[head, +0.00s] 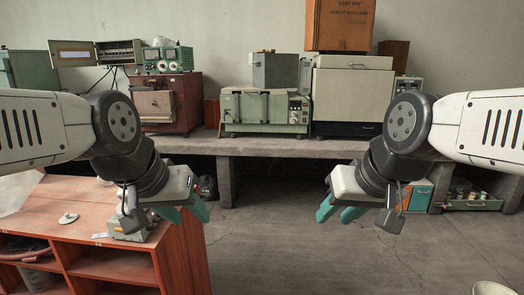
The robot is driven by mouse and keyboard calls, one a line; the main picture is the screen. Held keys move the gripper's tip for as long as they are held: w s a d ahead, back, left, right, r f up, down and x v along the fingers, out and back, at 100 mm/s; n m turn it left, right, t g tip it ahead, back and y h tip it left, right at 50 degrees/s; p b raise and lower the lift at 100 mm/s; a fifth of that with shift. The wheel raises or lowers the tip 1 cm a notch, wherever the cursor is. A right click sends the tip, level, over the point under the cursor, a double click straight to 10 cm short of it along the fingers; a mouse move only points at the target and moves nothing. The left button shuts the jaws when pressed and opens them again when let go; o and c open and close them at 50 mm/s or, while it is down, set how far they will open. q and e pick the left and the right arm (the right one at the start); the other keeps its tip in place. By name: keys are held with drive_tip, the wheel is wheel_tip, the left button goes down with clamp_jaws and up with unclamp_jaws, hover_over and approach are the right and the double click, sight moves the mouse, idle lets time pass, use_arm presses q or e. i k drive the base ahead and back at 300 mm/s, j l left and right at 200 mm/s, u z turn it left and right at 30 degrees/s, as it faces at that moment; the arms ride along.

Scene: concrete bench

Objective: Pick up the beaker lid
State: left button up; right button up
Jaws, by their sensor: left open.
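A small pale round lid (67,218) with a knob-like centre lies on the top of the reddish-brown wooden cabinet at the left. It looks like the beaker lid. My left gripper (186,213) hangs to the right of the lid, over the cabinet's right side, well apart from it. Its teal fingers are spread and nothing shows between them. My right gripper (338,213) hangs over the floor right of centre, far from the lid. Its teal fingers are also spread and empty. No beaker can be made out.
The wooden cabinet (95,262) has open shelves in front. A small grey-green device (128,232) sits on it, partly hidden by my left arm. The concrete bench (270,147) behind carries instruments and boxes. The floor (290,255) between my arms is clear.

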sight(68, 218)
drive_tip(key=u, duration=1.6)
drive_tip(key=i+j+z, duration=0.1)
drive_tip(key=i, duration=0.4)
drive_tip(key=i+j, duration=0.3)
drive_tip(key=i, duration=0.15)
drive_tip(key=i+j+z, duration=0.15)
drive_tip(key=i, duration=0.35)
